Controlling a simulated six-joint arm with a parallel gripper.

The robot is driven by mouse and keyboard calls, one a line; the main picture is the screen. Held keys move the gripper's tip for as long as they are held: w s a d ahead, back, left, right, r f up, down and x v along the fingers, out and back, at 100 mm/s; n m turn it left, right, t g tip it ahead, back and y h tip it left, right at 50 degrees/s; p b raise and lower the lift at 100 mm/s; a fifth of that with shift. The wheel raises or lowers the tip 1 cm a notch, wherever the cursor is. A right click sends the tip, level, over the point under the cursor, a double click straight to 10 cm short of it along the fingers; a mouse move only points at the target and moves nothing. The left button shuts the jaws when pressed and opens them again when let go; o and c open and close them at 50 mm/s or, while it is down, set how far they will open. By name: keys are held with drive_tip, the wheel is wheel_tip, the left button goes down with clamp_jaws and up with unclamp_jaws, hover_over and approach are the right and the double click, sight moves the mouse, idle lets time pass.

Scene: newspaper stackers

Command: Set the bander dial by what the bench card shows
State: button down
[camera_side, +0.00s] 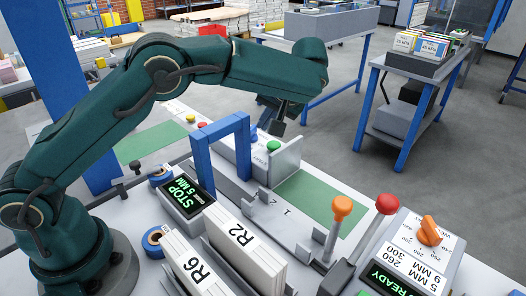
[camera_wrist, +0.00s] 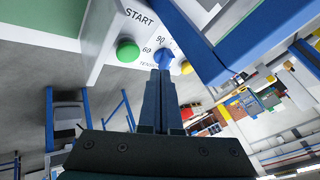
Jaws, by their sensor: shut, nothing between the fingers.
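My gripper (camera_wrist: 161,72) is shut and empty, its fingertips right at a blue dial (camera_wrist: 165,57) in the wrist view. I cannot tell whether they touch it. Marks 60 and 90 and part of the word TENSION are beside the dial, on a light panel with START and a green button (camera_wrist: 127,53). In the side view my gripper (camera_side: 279,127) hangs beside the machine with the blue arch (camera_side: 243,137), above a green button (camera_side: 273,146); the blue dial is not clear there. A white plate (camera_side: 418,262) at the lower right reads 5 MM, 9 MM, 260 and 300; I cannot tell whether it is the bench card.
An orange knob (camera_side: 429,230), orange-topped lever (camera_side: 342,206) and red-topped lever (camera_side: 387,204) stand at right. A display (camera_side: 185,196) reads STOP 5 MM; another (camera_side: 388,280) reads READY. Stacks marked R2 (camera_side: 245,250) and R6 (camera_side: 195,270) stand in front. A cart (camera_side: 403,140) holds kPa-labelled boxes.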

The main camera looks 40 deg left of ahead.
sight(254, 138)
drive_tip(key=shift+x, duration=2.4)
drive_tip(key=shift+a, duration=0.1)
